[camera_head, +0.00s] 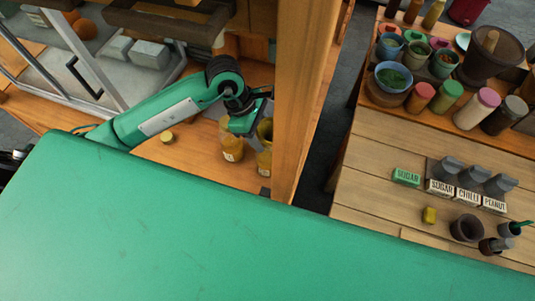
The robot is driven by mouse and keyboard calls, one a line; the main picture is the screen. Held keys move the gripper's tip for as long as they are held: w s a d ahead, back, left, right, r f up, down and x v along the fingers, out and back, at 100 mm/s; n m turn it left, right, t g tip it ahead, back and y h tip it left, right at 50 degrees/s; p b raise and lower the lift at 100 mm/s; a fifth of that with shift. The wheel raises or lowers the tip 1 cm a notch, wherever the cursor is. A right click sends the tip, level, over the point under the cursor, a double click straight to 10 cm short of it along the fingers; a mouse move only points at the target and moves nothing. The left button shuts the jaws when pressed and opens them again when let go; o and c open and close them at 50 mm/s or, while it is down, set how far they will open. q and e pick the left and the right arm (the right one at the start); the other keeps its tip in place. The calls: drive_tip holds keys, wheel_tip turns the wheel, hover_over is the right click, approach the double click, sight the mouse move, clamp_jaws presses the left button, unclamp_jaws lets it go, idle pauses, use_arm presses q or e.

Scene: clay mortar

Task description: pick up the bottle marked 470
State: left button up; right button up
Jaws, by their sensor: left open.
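Two yellow-orange bottles stand close together on the wooden counter (195,160), beside a wooden post. One bottle (232,148) is at the left, and the other bottle (264,160) is closer to the post. Their markings are too small to read, so I cannot tell which is marked 470. My left gripper (256,108) is open, just above and between the upper parts of the bottles. It partly hides them, and I cannot tell whether it touches either one. My right gripper is not in view.
The wooden post (302,100) rises just right of the bottles. A glass case (85,70) is at the left. The right table (385,145) holds bowls, jars, a mortar (492,50) and labelled blocks.

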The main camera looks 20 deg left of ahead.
use_arm(q)
drive_tip(key=shift+d+f, duration=0.25)
drive_tip(key=shift+f, duration=0.25)
drive_tip(key=c, duration=0.6)
clamp_jaws()
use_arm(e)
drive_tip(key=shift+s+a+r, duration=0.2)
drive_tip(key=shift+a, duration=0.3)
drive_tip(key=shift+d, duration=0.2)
use_arm(q)
drive_tip(key=shift+r, duration=0.15)
